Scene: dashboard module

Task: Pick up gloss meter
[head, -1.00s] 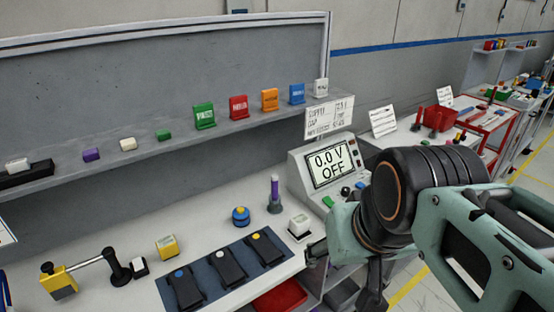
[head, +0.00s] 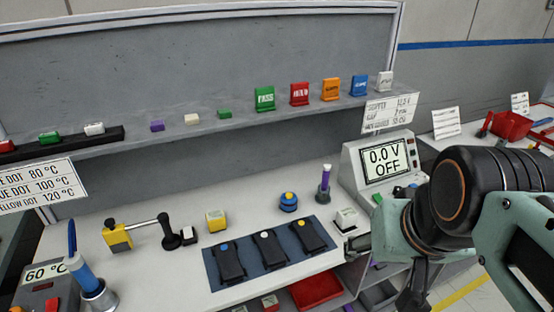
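No label reading gloss meter is legible, so I cannot tell for certain which item it is. Candidates on the bench are a small white box on a dark base (head: 345,219), a yellow block with a pale top (head: 216,221), and a round blue item with a yellow top (head: 288,202). My gripper (head: 385,275) is at the lower right, over the bench's front edge. Its dark fingers are spread apart, with nothing visible between them. The left finger shows just below and right of the white box, and I cannot tell whether they touch.
A dark blue mat (head: 247,278) holds three black devices with coloured dots. A yellow-and-black stand (head: 118,237) and a 60 °C heater (head: 50,288) are left. A shelf (head: 180,128) holds coloured blocks.

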